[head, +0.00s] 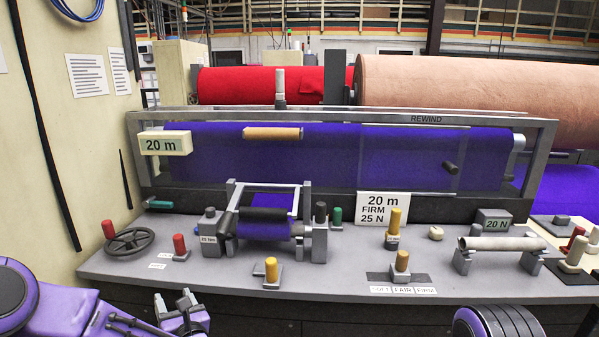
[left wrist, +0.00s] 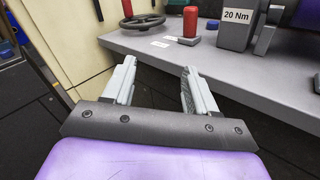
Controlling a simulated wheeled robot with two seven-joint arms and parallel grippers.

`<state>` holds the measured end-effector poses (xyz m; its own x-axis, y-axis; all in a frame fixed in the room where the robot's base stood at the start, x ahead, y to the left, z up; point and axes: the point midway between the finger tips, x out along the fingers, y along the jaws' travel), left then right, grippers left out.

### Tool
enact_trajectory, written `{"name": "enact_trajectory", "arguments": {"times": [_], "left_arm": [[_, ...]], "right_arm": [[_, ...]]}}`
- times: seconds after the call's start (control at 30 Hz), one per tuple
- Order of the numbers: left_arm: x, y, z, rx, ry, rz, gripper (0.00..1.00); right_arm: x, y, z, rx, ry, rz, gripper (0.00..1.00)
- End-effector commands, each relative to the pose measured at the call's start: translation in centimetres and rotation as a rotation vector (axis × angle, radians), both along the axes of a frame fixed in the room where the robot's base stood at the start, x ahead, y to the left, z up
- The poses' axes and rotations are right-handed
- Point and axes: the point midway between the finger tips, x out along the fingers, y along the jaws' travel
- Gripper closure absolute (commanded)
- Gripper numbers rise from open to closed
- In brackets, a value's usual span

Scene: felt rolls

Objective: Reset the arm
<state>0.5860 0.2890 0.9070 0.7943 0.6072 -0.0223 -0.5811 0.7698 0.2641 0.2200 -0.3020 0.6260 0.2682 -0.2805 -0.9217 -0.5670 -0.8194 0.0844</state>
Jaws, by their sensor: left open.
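My left gripper (head: 175,302) is at the bottom left of the head view, in front of the grey bench (head: 340,272) and apart from it. In the left wrist view its two grey fingers (left wrist: 158,88) are spread with nothing between them. They point toward the bench's front edge, over dark floor. My purple left arm comes in from the left in the head view. A purple rounded part of my body shows at the bottom right of the head view, but no right gripper fingers are visible.
The bench carries a handwheel (head: 130,241), red posts (head: 180,247), a small roller frame (head: 265,228), yellow posts (head: 271,270) and a grey tube on stands (head: 500,243). Behind are purple felt (head: 310,160) and large red (head: 240,86) and peach rolls (head: 470,95). A cream cabinet wall (head: 70,150) stands left.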

Motion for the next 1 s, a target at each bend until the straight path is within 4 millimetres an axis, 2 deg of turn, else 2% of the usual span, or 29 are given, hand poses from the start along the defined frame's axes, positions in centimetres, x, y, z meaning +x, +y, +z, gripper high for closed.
{"name": "enact_trajectory", "arguments": {"times": [0.17,0.27,0.37,0.47,0.57,0.6,0.67,0.7,0.8,0.83,0.9,1.0], "left_arm": [[-0.1,-1.1,-1.4,0.197,0.200,-0.087,0.43],[-0.7,-2.0,-3.1,0.368,0.363,-0.169,0.43],[-2.1,-3.0,-6.1,0.593,0.571,-0.291,0.43],[-5.2,-4.1,-10.8,0.886,0.829,-0.474,0.43],[-10.4,-4.6,-16.6,1.220,1.101,-0.731,0.43],[-13.2,-4.5,-19.0,1.355,1.204,-0.853,0.43],[-17.8,-4.1,-22.0,1.539,1.335,-1.047,0.43],[-21.0,-3.5,-23.7,1.638,1.409,-1.176,0.43],[-28.2,-1.8,-26.3,1.797,1.542,-1.456,0.43],[-30.1,-1.2,-26.8,1.815,1.574,-1.518,0.43],[-33.4,0.1,-27.3,1.826,1.639,-1.609,0.43],[-36.1,1.3,-27.8,1.839,1.693,-1.675,0.43]], "right_arm": [[0.0,0.0,0.0,0.000,0.000,0.000,0.57],[0.0,0.0,0.0,0.000,0.000,0.000,0.57],[0.0,0.0,0.0,0.000,0.000,0.000,0.57],[0.0,0.0,0.0,0.000,0.000,0.000,0.57],[0.0,0.0,0.0,0.000,0.000,0.000,0.57],[0.0,0.0,0.0,0.000,0.000,0.000,0.57],[0.0,0.0,0.0,0.000,0.000,0.000,0.57],[0.0,0.0,0.0,0.000,0.000,0.000,0.57],[0.0,0.0,0.0,0.000,0.000,0.000,0.57],[0.0,0.0,0.0,0.000,0.000,0.000,0.57],[0.0,0.0,0.0,0.001,0.001,0.000,0.57],[0.0,0.0,0.0,0.000,0.000,0.000,0.57]]}}
